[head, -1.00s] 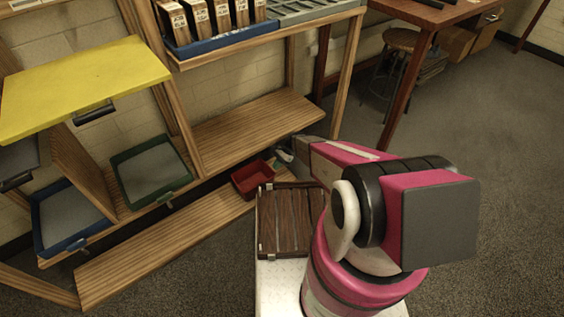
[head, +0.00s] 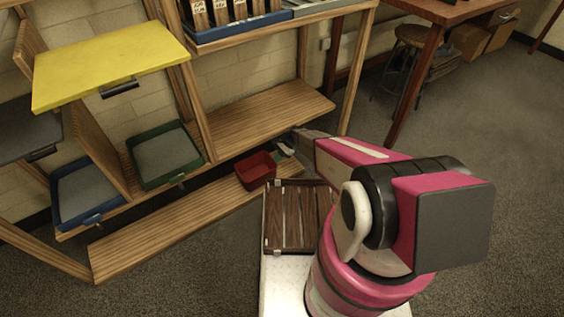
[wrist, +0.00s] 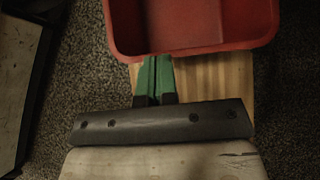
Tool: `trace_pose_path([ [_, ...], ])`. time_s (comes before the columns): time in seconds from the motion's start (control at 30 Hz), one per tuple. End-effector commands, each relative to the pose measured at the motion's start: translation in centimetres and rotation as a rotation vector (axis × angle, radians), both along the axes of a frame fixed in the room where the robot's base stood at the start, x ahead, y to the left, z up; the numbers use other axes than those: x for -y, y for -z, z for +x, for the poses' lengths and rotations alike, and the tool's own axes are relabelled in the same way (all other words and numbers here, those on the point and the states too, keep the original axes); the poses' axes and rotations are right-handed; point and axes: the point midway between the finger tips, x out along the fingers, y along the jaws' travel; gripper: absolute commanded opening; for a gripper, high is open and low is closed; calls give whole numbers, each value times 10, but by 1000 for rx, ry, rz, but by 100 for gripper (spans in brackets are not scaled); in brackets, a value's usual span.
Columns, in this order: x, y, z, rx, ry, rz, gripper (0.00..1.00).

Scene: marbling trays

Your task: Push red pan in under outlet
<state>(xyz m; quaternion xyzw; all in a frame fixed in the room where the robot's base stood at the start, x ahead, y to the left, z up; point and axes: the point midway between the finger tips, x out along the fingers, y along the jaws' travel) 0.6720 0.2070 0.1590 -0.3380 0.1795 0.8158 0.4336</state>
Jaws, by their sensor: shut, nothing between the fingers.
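The red pan (head: 256,171) is an open, shallow tray at the right end of the low wooden plank, below the shelf, in the head view. In the wrist view the red pan (wrist: 190,48) fills the top, its near wall facing me. My gripper's green fingers (wrist: 154,62) are closed together and empty. Their tips reach the pan's near wall; I cannot tell whether they touch it. In the head view my gripper (head: 285,148) is small and partly hidden by my arm, just right of the pan. I cannot make out the outlet.
A wooden shelf board (head: 265,118) runs above and behind the pan. A green tray (head: 165,182) and a blue tray (head: 60,205) stand to the left, under a yellow panel (head: 110,62). The low plank (head: 160,228) is bare left of the pan. Grey carpet lies around.

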Motion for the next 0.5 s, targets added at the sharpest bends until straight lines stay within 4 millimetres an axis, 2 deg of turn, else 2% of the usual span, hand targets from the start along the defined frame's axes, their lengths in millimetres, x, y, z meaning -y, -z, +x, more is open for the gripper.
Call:
trace_pose_path([
  [0.17, -19, 0, -8, 0, -1, 0, 0],
  [0.37, -42, -1, -24, -1, -2, 0, 0],
  [0.5, -63, -1, -39, -1, -3, 1, 0],
])
